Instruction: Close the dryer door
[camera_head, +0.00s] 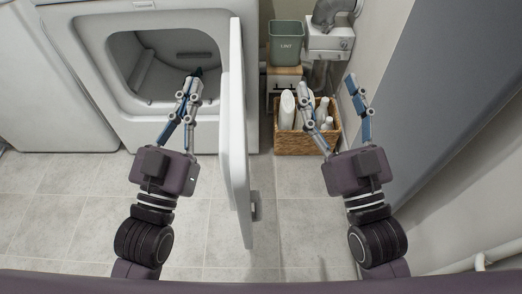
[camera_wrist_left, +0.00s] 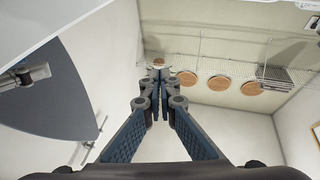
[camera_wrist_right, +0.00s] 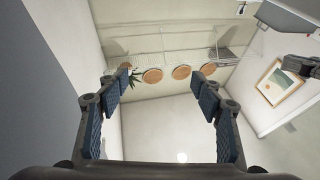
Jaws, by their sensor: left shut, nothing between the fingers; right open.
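The white dryer (camera_head: 125,122) stands ahead on the left in the head view, with its drum opening (camera_head: 160,62) uncovered. Its white door (camera_head: 234,130) is swung wide open toward me, seen nearly edge-on. My left gripper (camera_head: 193,82) is shut and empty, in front of the drum opening and left of the door; its closed fingers also show in the left wrist view (camera_wrist_left: 159,75). A small dark green thing near its fingertips is too small to identify. My right gripper (camera_head: 328,87) is open and empty, right of the door and apart from it; its spread fingers show in the right wrist view (camera_wrist_right: 162,88).
A wicker basket (camera_head: 293,143) with white bottles stands beyond the door, below a grey-green LINT bin (camera_head: 286,42). A grey panel (camera_head: 430,90) stands close on the right. Another white appliance (camera_head: 40,80) is at far left. The tiled floor (camera_head: 60,200) is clear.

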